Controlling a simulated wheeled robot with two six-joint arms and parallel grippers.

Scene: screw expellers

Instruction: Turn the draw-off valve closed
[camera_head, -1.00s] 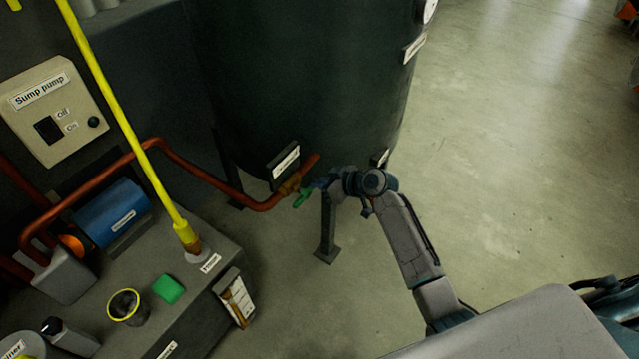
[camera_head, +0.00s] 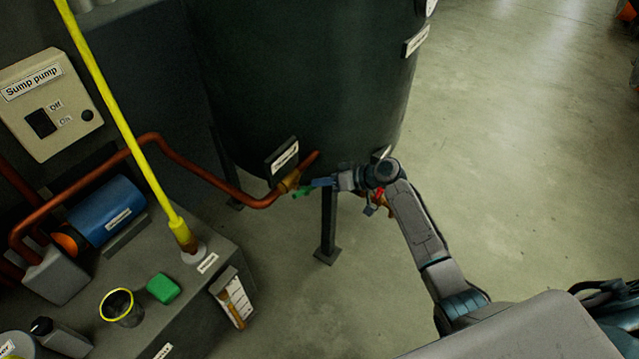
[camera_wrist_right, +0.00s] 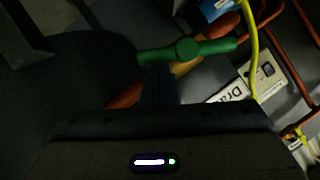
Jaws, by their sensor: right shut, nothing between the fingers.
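The draw-off valve is at the foot of the dark tank (camera_head: 300,80), with a brass body (camera_head: 288,183) on a copper pipe. Its green handle (camera_head: 299,193) shows in the head view just left of my right gripper (camera_head: 314,184). In the right wrist view the handle (camera_wrist_right: 210,48) is a green bar with a round hub, lying nearly across the picture. My right gripper's dark blue fingers (camera_wrist_right: 158,85) are shut and empty, just below the bar's left half; I cannot tell if they touch it. My left gripper is not in view.
A tank leg (camera_head: 328,225) stands just below my right gripper. At left are a sump pump box (camera_head: 50,100), a yellow pole (camera_head: 125,125), a blue motor (camera_head: 105,212), and a bench with a green block (camera_head: 163,288) and a cup (camera_head: 121,308). Open floor (camera_head: 500,150) lies right.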

